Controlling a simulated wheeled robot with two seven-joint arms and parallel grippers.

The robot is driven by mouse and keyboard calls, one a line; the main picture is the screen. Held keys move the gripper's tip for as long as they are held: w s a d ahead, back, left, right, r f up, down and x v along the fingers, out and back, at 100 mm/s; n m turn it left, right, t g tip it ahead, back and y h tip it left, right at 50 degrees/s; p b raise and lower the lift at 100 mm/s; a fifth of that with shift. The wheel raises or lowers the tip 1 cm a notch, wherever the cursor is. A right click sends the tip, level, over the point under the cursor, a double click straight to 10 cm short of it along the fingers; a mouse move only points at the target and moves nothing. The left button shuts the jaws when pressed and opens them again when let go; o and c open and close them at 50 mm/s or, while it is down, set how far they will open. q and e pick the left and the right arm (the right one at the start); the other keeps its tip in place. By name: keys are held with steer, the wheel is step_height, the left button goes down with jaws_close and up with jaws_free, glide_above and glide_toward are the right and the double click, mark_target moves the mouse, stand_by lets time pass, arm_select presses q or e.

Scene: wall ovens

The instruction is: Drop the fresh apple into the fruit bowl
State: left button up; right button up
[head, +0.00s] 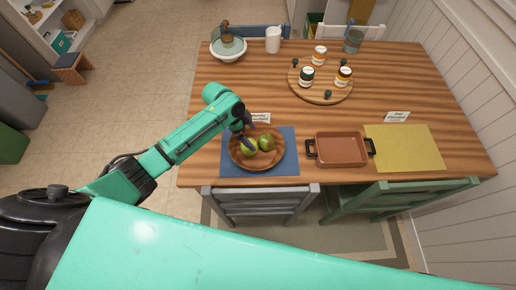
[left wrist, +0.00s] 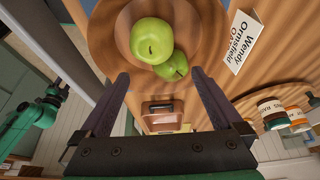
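A wooden bowl (head: 235,161) with two green fruits sits on a blue placemat (head: 290,165) at the table's near left. In the left wrist view, a rounded green apple (left wrist: 152,38) lies in the bowl (left wrist: 104,42). A second, partly covered green fruit (left wrist: 175,68) lies against it. My left gripper (head: 245,136) is over the bowl with its fingers apart. In the left wrist view the fingers point toward the fruit, and nothing is clamped between them.
A pale bowl (head: 229,53) holding something brown stands at the far left. A round board (head: 320,94) with several jars is at the back right. A brown pan (head: 341,149), a yellow placemat (head: 422,154) and name cards are along the near side. The table's middle is clear.

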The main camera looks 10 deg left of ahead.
arm_select(q)
steer(key=b+v, duration=0.1)
steer(key=v, duration=1.3)
steer(key=shift+r+b, duration=0.3)
steer(key=shift+b, duration=0.1)
steer(key=shift+a, duration=0.1)
